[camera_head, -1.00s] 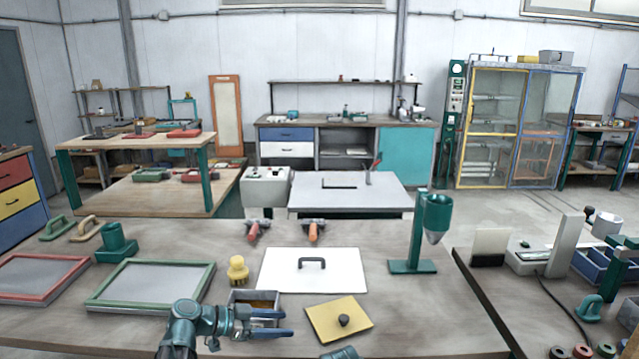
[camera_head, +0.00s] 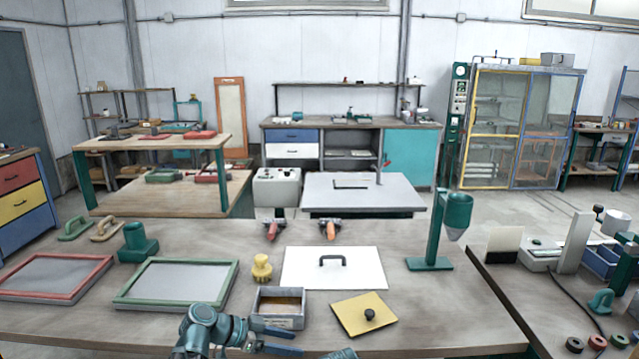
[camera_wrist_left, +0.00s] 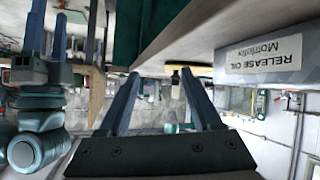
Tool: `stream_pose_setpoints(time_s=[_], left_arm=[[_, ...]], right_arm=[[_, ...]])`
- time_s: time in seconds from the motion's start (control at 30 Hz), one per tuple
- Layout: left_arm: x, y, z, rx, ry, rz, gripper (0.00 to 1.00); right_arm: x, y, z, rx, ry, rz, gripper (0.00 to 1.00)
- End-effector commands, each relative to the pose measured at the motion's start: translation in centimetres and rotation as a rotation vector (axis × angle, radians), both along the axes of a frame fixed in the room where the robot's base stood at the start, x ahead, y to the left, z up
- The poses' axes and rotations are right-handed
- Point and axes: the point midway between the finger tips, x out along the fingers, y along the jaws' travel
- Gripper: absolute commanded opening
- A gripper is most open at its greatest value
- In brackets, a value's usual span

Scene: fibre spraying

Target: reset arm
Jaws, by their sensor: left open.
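My left gripper (camera_head: 297,341) is low in the head view, near the table's front edge. Its two blue fingers are apart with nothing between them, as the left wrist view (camera_wrist_left: 161,84) also shows. The fingers are just in front of a grey metal box (camera_head: 278,322) and apart from it. A box wall with an upside-down "RELEASE OIL" label (camera_wrist_left: 264,55) shows at the upper right of the wrist view. Another gripper of mine, the right one, (camera_wrist_left: 48,12) shows at the wrist view's left edge; its jaw opening is unclear. A teal part of mine shows at the head view's bottom edge.
A yellow knob-like tool (camera_head: 261,268), a white board with a handle (camera_head: 350,277) and a yellow plate with a black knob (camera_head: 350,309) lie near the box. A green-framed tray (camera_head: 176,308) is on the left. A green funnel stand (camera_head: 431,264) stands on the right.

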Motion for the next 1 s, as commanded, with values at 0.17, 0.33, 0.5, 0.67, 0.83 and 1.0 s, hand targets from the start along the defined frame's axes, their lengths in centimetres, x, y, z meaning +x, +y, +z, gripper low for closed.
stream_pose_setpoints(time_s=[0.17,0.33,0.5,0.67,0.83,1.0], left_arm=[[-2.5,-2.0,-1.6,0.09,0.146,0.007,0.66],[-5.8,-3.6,-3.7,0.234,0.329,0.053,0.66],[-10.5,-4.5,-5.8,0.473,0.536,0.184,0.66],[-14.5,-3.5,-6.7,0.729,0.655,0.422,0.66],[-16.3,-2.2,-6.4,0.875,0.667,0.634,0.66],[-16.7,-1.5,-6.2,0.921,0.659,0.723,0.66]], right_arm=[[0.0,0.0,0.7,0.0,0.0,0.0,0.5],[0.0,0.0,1.4,0.0,0.0,0.0,0.5],[0.0,0.0,2.6,0.0,0.0,0.0,0.5],[0.0,0.0,3.6,0.0,0.0,0.0,0.5],[0.0,0.0,4.2,0.0,0.0,0.0,0.5],[0.0,0.0,4.3,0.0,0.0,0.0,0.5]])
